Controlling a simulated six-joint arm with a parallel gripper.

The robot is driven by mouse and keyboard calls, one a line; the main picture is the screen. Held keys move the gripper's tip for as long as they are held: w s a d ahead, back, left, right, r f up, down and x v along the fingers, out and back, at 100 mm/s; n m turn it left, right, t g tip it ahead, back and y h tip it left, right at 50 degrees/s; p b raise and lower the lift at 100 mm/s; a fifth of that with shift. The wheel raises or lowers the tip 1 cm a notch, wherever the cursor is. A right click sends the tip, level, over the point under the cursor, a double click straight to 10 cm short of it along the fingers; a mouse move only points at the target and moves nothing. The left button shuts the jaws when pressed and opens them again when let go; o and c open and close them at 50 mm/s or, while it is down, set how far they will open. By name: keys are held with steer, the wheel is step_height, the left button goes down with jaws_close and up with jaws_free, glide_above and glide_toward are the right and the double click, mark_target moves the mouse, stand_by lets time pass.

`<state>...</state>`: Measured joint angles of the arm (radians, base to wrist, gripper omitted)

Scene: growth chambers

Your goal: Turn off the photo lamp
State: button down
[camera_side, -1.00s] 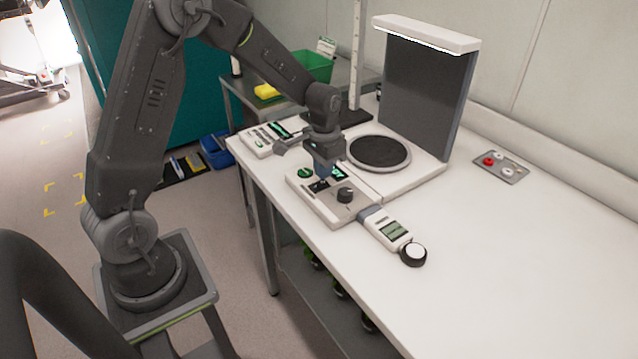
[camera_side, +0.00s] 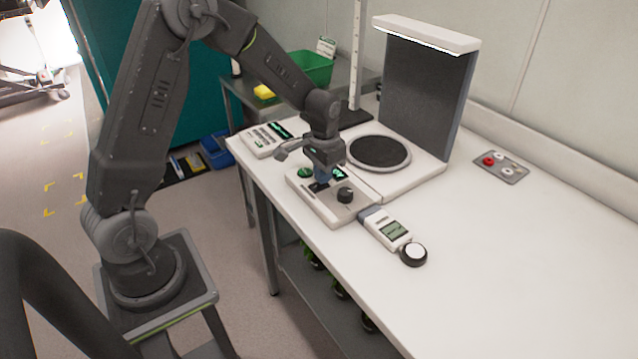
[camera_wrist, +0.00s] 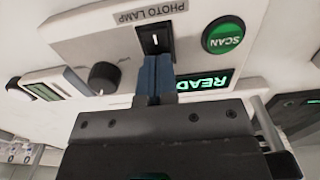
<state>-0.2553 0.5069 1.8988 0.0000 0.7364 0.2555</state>
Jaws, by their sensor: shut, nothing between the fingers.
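The photo lamp control box (camera_side: 350,210) is a white panel on the bench. In the wrist view its label reads PHOTO LAMP (camera_wrist: 150,14), beside a black rocker switch (camera_wrist: 153,38) with a white mark. My gripper (camera_side: 324,180) points down over the box. In the wrist view its blue fingers (camera_wrist: 157,62) are shut and empty, with their tips at the switch's lower edge; I cannot tell whether they touch it. The lamp hood (camera_side: 425,35) on the dark-backed photo stand shows a bright strip underneath.
The box also has a green SCAN button (camera_wrist: 224,35), a lit READY display (camera_wrist: 205,82) and a black knob (camera_side: 345,195). A handheld meter (camera_side: 388,230) lies in front. A round dark plate (camera_side: 379,152) is behind. The bench's right side is mostly clear.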

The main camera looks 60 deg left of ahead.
steer(key=shift+f, duration=0.3)
steer(key=shift+r, duration=3.5)
steer(key=shift+r, duration=0.1)
steer(key=s+d+r+t, duration=0.3)
steer(key=s+d+r, duration=0.4)
steer(key=s+r, duration=0.35)
steer(key=s+d+r+t, duration=0.1)
steer(key=s+d, duration=0.1)
steer(key=s, duration=0.3)
steer(key=s+d+r+t, duration=0.1)
steer(key=s, duration=0.4)
steer(key=shift+s+d+r+t, duration=0.25)
steer(key=shift+s+d+t, duration=0.05)
steer(key=shift+d, duration=0.05)
steer(key=shift+w, duration=0.1)
